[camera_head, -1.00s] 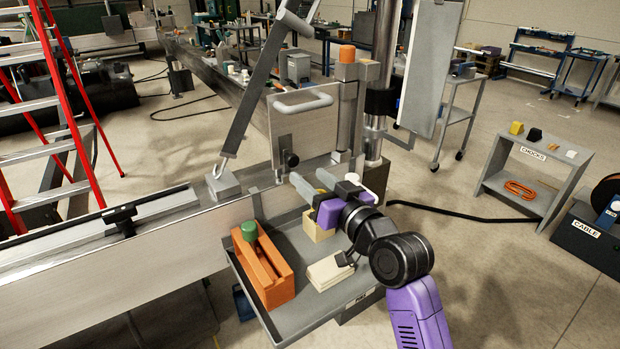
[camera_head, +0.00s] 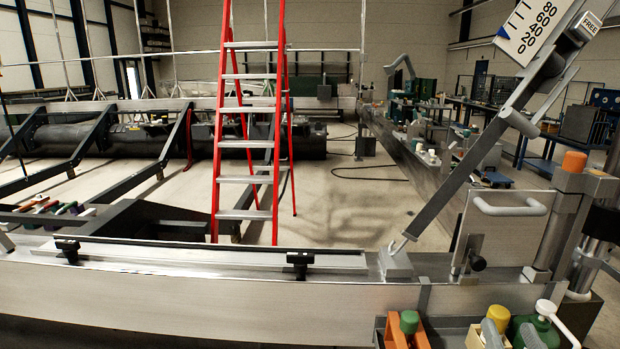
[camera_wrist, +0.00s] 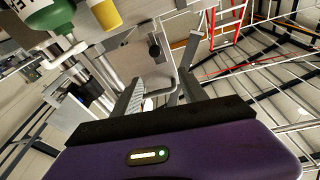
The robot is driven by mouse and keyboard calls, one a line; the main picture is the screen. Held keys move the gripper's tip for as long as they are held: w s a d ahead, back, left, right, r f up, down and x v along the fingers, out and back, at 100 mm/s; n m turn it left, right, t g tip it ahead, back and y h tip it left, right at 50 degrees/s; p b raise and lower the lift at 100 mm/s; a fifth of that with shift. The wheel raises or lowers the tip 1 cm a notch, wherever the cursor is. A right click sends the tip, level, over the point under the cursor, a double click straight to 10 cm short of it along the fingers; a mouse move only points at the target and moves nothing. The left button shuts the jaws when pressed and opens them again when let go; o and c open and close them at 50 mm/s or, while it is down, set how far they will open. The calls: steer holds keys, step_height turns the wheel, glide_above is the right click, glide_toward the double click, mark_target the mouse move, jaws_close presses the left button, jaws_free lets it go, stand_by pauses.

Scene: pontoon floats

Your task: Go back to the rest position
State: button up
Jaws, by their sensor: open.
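My gripper (camera_head: 511,335) shows at the bottom right edge of the head view as two grey fingers, apart from each other. Nothing shows between them. In the wrist view the gripper (camera_wrist: 160,92) has its purple body along the bottom and its fingers spread. The rest of my arm is below the head view's edge. The fingers overlap, in the picture, a yellow-topped item (camera_head: 498,313) and a green bottle (camera_head: 545,329) with a white top. I cannot tell whether they touch. In the wrist view the green bottle (camera_wrist: 50,18) is at the upper left.
An orange carrier (camera_head: 392,333) with a green-topped item stands left of the fingers. A red ladder (camera_head: 247,150) stands behind, on open floor.

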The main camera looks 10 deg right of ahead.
steer(key=s+a+f+n+g+y, duration=0.2)
steer(key=s+a+f, duration=0.4)
steer(key=s+a, duration=0.3)
steer(key=s+a+f+n+g+y, duration=0.2)
steer(key=s+a+f+y, duration=0.3)
steer(key=s, duration=1.1)
steer(key=a+f+n, duration=0.1)
steer(key=a+f, duration=0.1)
steer(key=a, duration=0.2)
steer(key=shift+s+a+n, duration=0.25)
steer(key=shift+a+n, duration=0.05)
steer(key=shift+n, duration=0.1)
steer(key=shift+f, duration=0.1)
